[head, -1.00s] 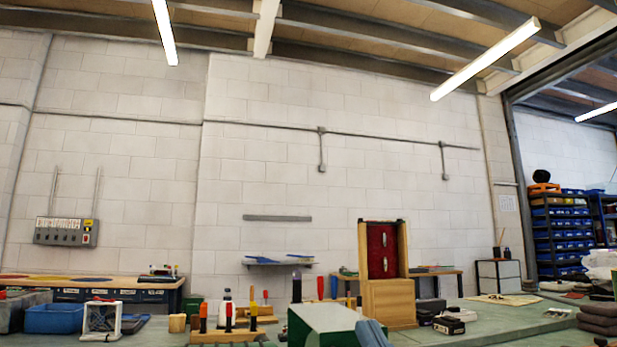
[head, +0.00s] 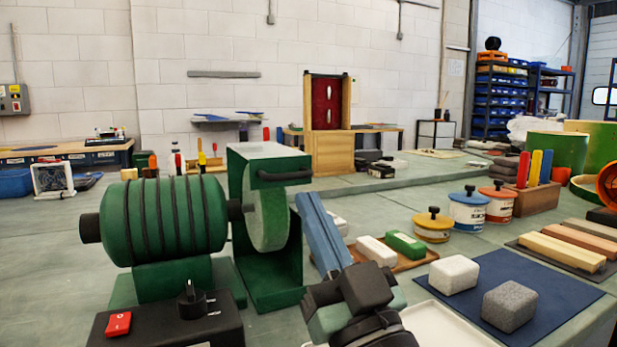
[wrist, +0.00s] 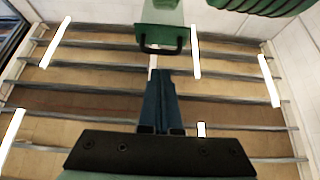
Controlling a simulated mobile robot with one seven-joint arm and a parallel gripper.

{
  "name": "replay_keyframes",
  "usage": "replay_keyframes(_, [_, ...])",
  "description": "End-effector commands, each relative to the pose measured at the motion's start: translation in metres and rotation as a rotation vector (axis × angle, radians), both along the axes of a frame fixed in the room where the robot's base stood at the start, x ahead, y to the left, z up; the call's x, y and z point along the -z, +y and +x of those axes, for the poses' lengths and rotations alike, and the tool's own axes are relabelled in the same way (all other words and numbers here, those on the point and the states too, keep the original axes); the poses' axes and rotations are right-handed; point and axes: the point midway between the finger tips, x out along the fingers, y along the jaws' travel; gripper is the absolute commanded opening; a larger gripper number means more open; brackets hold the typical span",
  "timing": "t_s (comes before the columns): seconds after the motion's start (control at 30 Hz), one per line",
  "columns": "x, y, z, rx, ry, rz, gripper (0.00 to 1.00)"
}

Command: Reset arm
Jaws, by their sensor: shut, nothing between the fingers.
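My gripper (head: 305,198) has long blue fingers, pressed together with nothing between them. In the head view it points up and to the left, in front of the green machine's wheel housing (head: 275,250). In the wrist view my gripper (wrist: 160,74) points towards the ceiling, and the housing with its dark handle (wrist: 163,42) shows beyond the fingertips. I cannot tell the gap between the fingers and the housing.
A green ribbed drum (head: 165,222) stands left of the housing. On the right are a blue mat (head: 560,290) with two blocks, several lidded tins (head: 467,212) and a wooden holder (head: 532,198) with coloured handles. A white tray (head: 450,328) lies at the front.

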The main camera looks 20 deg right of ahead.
Motion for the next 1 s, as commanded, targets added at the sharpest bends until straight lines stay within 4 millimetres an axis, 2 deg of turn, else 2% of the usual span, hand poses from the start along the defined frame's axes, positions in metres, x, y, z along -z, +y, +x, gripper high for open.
replay_keyframes(0.1, [0.013,0.000,-0.004,0.000,0.000,0.000,0.00])
replay_keyframes(0.23, [0.016,0.000,-0.006,0.000,-0.001,-0.001,0.00])
replay_keyframes(0.37, [0.013,0.004,-0.006,-0.003,-0.003,-0.007,0.00])
replay_keyframes(0.47, [0.003,0.020,-0.006,-0.011,-0.008,-0.026,0.00])
replay_keyframes(0.67, [-0.042,0.086,-0.018,-0.024,-0.052,-0.088,0.00])
replay_keyframes(0.8, [-0.080,0.127,-0.044,-0.009,-0.116,-0.090,0.00])
replay_keyframes(1.0, [-0.126,0.158,-0.095,0.022,-0.227,-0.019,0.00])
